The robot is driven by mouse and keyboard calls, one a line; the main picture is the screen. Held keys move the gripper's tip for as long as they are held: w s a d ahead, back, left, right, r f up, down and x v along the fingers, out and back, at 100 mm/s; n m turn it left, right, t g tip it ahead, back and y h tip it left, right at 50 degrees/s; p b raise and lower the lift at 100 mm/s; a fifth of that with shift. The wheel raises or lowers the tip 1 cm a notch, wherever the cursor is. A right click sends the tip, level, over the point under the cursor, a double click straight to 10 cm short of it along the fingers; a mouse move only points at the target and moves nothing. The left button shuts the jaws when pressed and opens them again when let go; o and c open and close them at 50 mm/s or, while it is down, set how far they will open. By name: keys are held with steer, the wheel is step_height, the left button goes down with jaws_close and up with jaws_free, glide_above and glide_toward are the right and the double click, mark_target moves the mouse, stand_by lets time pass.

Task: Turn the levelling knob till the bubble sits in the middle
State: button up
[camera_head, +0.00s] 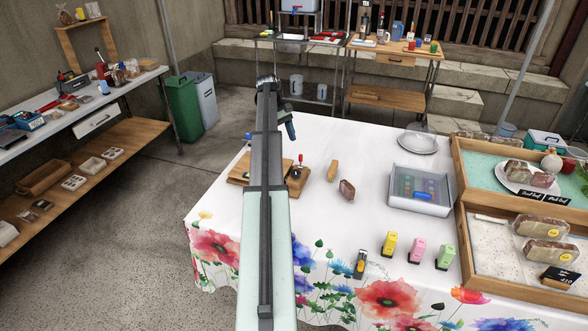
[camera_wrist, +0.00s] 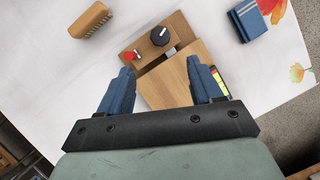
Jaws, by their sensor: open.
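The wooden levelling stand (camera_head: 240,172) lies on the white table, partly hidden by my arm in the head view. In the wrist view its wooden top (camera_wrist: 172,76) shows between and beyond my fingers. A round black knob (camera_wrist: 160,36) sits at its far part, with a small red-topped piece (camera_wrist: 131,56) to the left. A yellow and red strip (camera_wrist: 222,85) shows beside the right finger, partly hidden. I cannot make out the bubble. My gripper (camera_wrist: 157,72) is open and empty above the stand, with the knob beyond its fingertips. One blue finger (camera_head: 290,126) shows in the head view.
A wooden-backed brush (camera_wrist: 93,20) and a blue striped item (camera_wrist: 250,20) lie near the stand. A reddish-brown block (camera_head: 347,189), a clear bin (camera_head: 420,207) and several colored staplers (camera_head: 389,243) stand to the right. Bare cloth surrounds the stand's right side.

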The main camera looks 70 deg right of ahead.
mark_target(295, 171)
steer(key=x, duration=1.2)
steer(key=shift+a+f, duration=0.1)
steer(key=shift+f, duration=0.25)
steer(key=shift+c, duration=0.2)
steer(key=c, duration=1)
steer(key=shift+m, duration=0.7)
steer(key=o, duration=1)
steer(key=shift+o, duration=0.2)
